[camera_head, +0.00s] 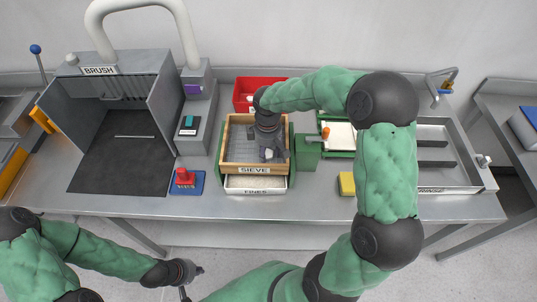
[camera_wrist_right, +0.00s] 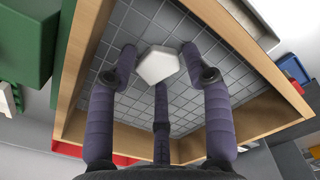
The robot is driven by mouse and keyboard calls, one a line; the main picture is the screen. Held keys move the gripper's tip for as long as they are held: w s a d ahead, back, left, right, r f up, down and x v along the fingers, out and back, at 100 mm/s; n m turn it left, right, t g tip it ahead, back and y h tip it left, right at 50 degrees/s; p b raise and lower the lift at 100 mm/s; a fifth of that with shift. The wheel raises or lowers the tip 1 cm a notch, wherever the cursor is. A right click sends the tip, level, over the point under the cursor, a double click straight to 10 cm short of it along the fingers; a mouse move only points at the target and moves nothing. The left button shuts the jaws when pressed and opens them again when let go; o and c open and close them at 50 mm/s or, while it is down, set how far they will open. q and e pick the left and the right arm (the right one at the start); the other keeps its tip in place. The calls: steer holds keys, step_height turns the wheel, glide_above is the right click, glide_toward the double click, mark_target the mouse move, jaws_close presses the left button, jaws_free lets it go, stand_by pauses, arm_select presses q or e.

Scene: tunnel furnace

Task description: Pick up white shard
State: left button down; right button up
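The white shard (camera_wrist_right: 158,66) is a flat, angular piece on the grey mesh floor of the wooden sieve (camera_wrist_right: 258,62). My right gripper (camera_wrist_right: 158,68) points down into the sieve, with its fingers spread around the shard. Narrow gaps show between the shard and the side fingertips, so the gripper looks open. In the head view my right gripper (camera_head: 270,150) is inside the sieve frame (camera_head: 225,148) and largely covers the shard. My left gripper (camera_head: 194,284) is low in front of the table, empty, with its fingers apart.
A fines drawer (camera_head: 256,184) is under the sieve. A red bin (camera_head: 243,95) stands behind it, and a green box (camera_head: 307,153) is at its right. The brush booth (camera_head: 115,150), a red brush on a blue pad (camera_head: 186,182) and a yellow sponge (camera_head: 346,184) are nearby.

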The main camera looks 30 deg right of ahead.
steer(key=c, duration=0.5)
steer(key=shift+r, duration=0.1)
